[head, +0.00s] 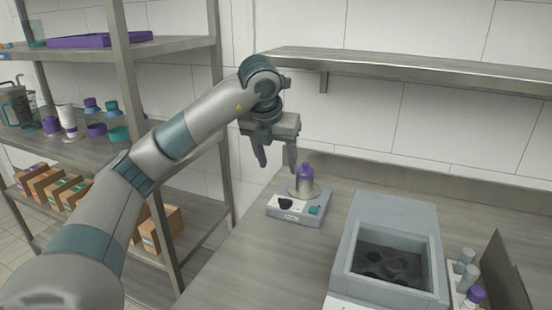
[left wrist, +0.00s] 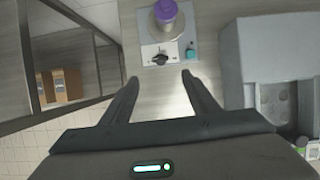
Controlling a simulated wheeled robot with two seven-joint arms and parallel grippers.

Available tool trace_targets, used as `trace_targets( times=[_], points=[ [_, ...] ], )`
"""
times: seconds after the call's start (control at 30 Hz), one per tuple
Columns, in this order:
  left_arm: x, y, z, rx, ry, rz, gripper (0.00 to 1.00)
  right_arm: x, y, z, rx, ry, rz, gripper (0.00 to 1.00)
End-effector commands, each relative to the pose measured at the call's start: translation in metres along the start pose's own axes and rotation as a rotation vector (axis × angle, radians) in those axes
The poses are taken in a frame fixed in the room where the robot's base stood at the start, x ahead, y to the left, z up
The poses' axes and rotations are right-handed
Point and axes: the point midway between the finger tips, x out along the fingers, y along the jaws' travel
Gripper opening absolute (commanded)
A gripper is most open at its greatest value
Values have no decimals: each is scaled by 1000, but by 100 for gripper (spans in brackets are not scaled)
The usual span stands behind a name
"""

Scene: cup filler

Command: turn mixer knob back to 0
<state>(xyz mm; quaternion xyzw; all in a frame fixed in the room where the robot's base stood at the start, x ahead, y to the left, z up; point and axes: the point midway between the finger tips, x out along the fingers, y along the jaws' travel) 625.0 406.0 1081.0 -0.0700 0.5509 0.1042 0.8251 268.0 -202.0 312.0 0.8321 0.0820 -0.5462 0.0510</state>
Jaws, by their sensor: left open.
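The mixer (head: 299,205) is a small grey-white box on the counter with a round plate on top. A purple-capped container (head: 304,178) stands on the plate. The mixer's black knob (head: 285,204) is on its front panel beside a teal button (head: 314,210). In the left wrist view the knob (left wrist: 160,58) lies ahead of and between the fingertips, with the teal button (left wrist: 191,53) to its right. My left gripper (head: 277,166) is open and empty, above and behind the mixer in the head view, apart from it. The knob's exact setting is too small to read. My right gripper is not in view.
A large grey box with a dark well (head: 396,230) stands right of the mixer. Small bottles (head: 466,275) stand at its right. A wall shelf (head: 400,68) runs above. A metal rack (head: 125,60) with cups and cartons is on the left. The counter in front of the mixer is clear.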

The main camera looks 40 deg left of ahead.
Motion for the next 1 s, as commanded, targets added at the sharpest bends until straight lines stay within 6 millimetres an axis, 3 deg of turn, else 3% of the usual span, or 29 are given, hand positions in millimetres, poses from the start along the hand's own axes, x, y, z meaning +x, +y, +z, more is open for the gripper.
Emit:
trace_targets(
  times=[0.2,0.8,1.0],
  points=[
    [-16,0,0,0,-1,0,55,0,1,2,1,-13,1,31],
    [-18,0,0,0,0,0,55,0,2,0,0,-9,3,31],
    [-30,0,5,0,-1,0,55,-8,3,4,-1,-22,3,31]
  ],
)
